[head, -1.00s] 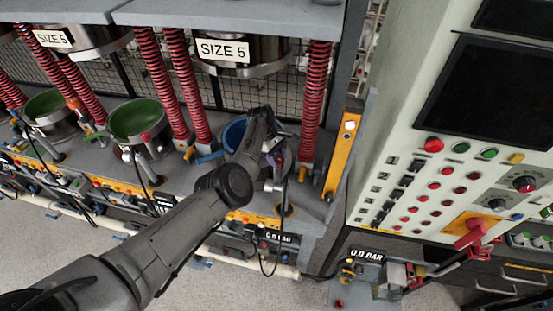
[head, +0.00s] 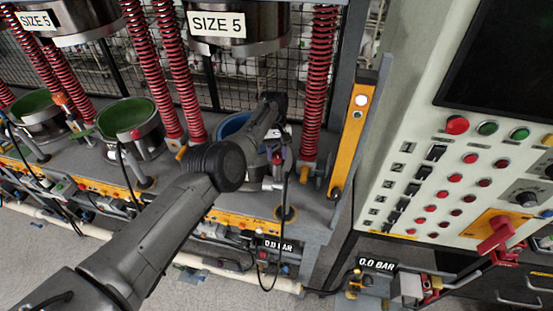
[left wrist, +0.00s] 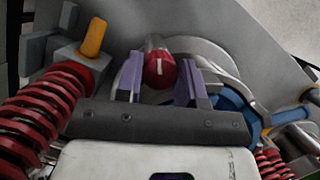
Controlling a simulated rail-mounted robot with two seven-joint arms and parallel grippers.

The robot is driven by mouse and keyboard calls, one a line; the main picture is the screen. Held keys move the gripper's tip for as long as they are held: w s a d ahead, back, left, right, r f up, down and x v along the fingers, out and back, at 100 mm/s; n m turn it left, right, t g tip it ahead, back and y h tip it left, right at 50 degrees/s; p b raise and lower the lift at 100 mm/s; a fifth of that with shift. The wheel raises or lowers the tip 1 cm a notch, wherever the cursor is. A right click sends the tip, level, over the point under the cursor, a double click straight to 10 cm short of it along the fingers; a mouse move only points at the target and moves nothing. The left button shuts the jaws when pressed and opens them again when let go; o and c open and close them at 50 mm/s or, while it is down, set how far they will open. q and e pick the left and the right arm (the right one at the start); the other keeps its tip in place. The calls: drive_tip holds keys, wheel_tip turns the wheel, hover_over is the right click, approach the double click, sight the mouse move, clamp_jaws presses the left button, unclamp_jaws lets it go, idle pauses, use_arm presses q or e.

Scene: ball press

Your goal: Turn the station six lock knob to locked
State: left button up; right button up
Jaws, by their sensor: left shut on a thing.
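A red lock knob with a white mark (left wrist: 161,70) is at the upper middle of the left wrist view. My left gripper (left wrist: 161,82) has its two purple fingers on either side of this knob and is shut on it. The knob's mark appears roughly upright in this view. In the head view my left gripper (head: 278,152) is at the rightmost station, next to its blue-lined mould (head: 232,125). My arm covers much of that station there, and the knob is hard to make out. My right gripper is not in view.
Red springs (head: 317,80) stand upright close to the gripper. A yellow post (head: 353,125) is to its right, and a control panel (head: 450,180) with many buttons lies beyond. Green-lined moulds (head: 128,120) stand to the left. A black hose (head: 283,220) hangs below the gripper.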

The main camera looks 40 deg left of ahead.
use_arm(q)
drive_tip(key=shift+m+b, duration=0.35)
drive_tip(key=shift+m, duration=0.05)
drive_tip(key=shift+r, duration=0.1)
drive_tip(key=o, duration=0.9)
